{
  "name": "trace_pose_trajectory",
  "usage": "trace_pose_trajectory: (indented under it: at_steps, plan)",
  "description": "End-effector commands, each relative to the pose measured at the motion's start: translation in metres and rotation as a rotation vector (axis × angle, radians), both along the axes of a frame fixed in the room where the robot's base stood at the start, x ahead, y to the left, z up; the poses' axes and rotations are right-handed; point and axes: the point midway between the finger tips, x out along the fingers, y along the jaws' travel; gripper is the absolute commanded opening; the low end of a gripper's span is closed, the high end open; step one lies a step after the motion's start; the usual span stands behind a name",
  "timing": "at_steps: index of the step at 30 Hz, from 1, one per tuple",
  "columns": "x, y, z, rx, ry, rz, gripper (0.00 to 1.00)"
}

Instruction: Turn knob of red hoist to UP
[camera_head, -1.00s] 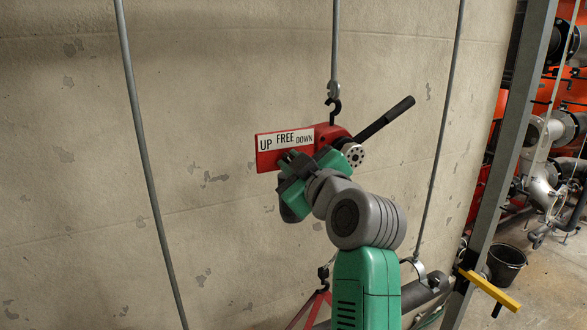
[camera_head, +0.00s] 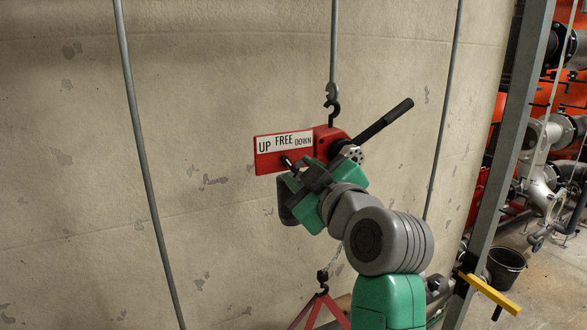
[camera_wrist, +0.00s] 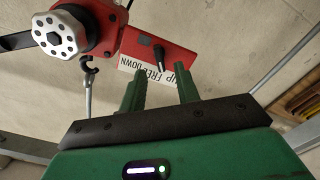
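The red hoist (camera_head: 266,166) hangs from a hook in front of the wall. Its white label (camera_head: 284,141) reads UP, FREE, DOWN from left to right. Its small black knob (camera_head: 287,162) sits below the label, partly behind my gripper (camera_head: 292,178). In the wrist view the red hoist (camera_wrist: 186,52) appears upside down. There the knob (camera_wrist: 159,54) lies beyond and between my fingertips (camera_wrist: 160,84) and appears to point near FREE; its exact setting is hard to tell. My gripper is open and empty, with its fingers apart. I cannot tell whether it touches the knob.
A black lever (camera_head: 384,120) sticks out at the hoist's right, near a perforated round wheel (camera_wrist: 60,34). Rods hang on both sides of the hoist. A red sling (camera_head: 321,304) hangs below. A grey post (camera_head: 497,165) with a yellow bar (camera_head: 490,291) stands at right.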

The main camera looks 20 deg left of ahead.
Motion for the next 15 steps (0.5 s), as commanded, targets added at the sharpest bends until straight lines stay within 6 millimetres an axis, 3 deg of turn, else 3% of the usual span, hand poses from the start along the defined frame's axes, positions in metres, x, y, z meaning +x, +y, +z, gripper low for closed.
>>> trace_pose_trajectory:
  at_steps: [6, 15]
  plan:
    - [-0.023, -0.025, 0.0, 0.0, -0.001, -0.001, 0.32]
    - [-0.026, -0.028, 0.0, -0.001, -0.001, 0.0, 0.32]
